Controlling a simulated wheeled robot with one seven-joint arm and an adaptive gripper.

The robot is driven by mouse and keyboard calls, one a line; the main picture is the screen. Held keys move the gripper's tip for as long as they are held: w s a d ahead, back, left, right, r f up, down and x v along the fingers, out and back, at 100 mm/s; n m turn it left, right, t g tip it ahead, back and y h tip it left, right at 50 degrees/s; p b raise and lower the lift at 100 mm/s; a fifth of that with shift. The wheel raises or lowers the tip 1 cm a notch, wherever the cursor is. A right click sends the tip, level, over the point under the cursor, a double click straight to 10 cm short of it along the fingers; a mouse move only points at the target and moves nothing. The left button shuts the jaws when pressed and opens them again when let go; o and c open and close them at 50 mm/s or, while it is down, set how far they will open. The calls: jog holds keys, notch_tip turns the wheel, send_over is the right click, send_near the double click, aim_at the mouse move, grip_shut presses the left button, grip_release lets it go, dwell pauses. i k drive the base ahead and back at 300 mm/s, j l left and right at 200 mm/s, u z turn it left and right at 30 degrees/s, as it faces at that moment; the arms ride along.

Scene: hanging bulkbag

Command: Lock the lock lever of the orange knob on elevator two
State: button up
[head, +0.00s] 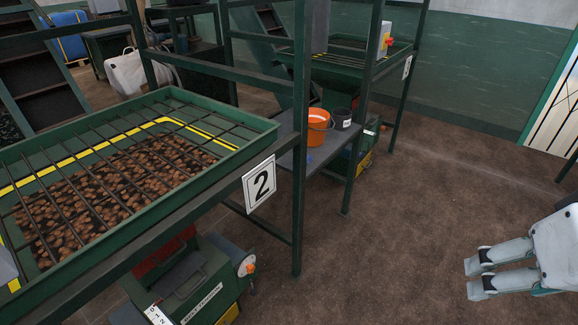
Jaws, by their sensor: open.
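A small orange knob (250,268) sits on a pale round plate (243,262) at the right end of the green machine (190,285). This machine stands under the tray frame with the number 2 sign (259,184). The lock lever is too small to make out. My gripper (474,278) is at the lower right, white with grey-tipped fingers pointing left. It is open and empty, well to the right of the knob, with bare floor between them.
A green tray (262,128) with a dark grid holds brown produce. Dark green posts (301,150) stand beside it. The brown floor (400,210) at centre right is clear.

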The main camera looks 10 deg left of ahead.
aim_at(254, 291)
jog(key=u, duration=1)
jog(key=l+u, duration=0.15)
jog(key=l, duration=0.3)
jog(key=k, duration=0.05)
